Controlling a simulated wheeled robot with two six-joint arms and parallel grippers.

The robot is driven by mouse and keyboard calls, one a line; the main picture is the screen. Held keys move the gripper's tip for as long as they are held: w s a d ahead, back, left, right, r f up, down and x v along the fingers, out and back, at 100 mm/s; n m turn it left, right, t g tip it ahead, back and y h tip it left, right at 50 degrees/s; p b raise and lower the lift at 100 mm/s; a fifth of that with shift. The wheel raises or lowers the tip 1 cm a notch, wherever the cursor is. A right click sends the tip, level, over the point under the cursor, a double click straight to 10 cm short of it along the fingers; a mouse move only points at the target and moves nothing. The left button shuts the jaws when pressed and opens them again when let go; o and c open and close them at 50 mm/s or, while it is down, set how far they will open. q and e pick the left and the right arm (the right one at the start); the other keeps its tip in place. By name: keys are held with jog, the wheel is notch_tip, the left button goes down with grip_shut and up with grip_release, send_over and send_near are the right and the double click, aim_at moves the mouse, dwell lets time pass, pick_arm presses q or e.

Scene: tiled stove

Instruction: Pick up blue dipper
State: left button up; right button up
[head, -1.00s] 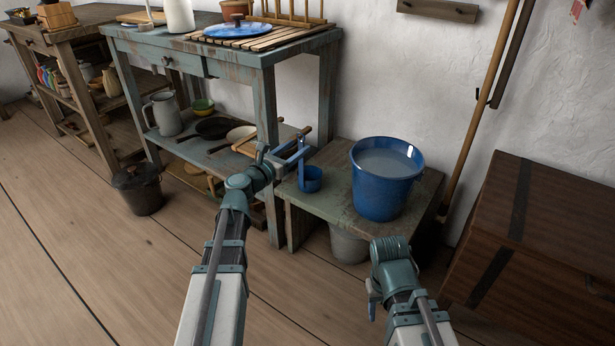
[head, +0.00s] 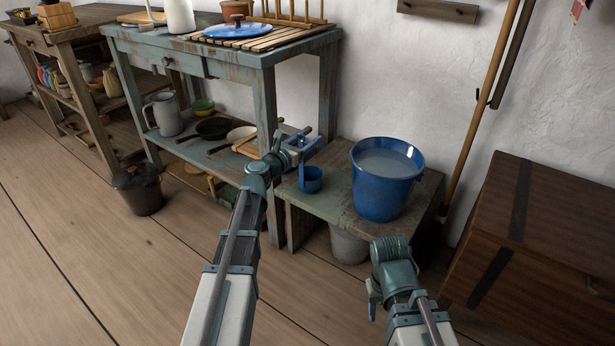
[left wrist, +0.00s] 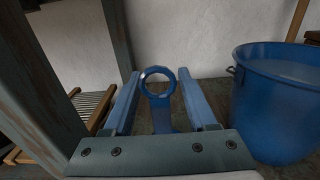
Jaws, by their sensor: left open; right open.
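The blue dipper (head: 311,180) stands on the low grey-green bench, its cup down and its handle upright. In the left wrist view the ring at the top of the dipper's handle (left wrist: 158,82) shows between my fingers. My left gripper (head: 308,143) is open around the upper part of the handle, with one finger on each side; whether they touch it I cannot tell. It also shows in the left wrist view (left wrist: 158,100). My right gripper (head: 372,303) is low at the front, apart from the bench, its jaws mostly hidden.
A blue bucket (head: 378,200) filled with pale liquid stands right of the dipper on the bench (head: 325,213). The worn blue-grey table (head: 266,105) is close on the left. A dark chest (head: 535,240) stands at the right. Open floor lies at front left.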

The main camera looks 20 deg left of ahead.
pick_arm(q)
grip_shut()
pick_arm(e)
jog(key=shift+r, duration=0.1)
dwell(0.3)
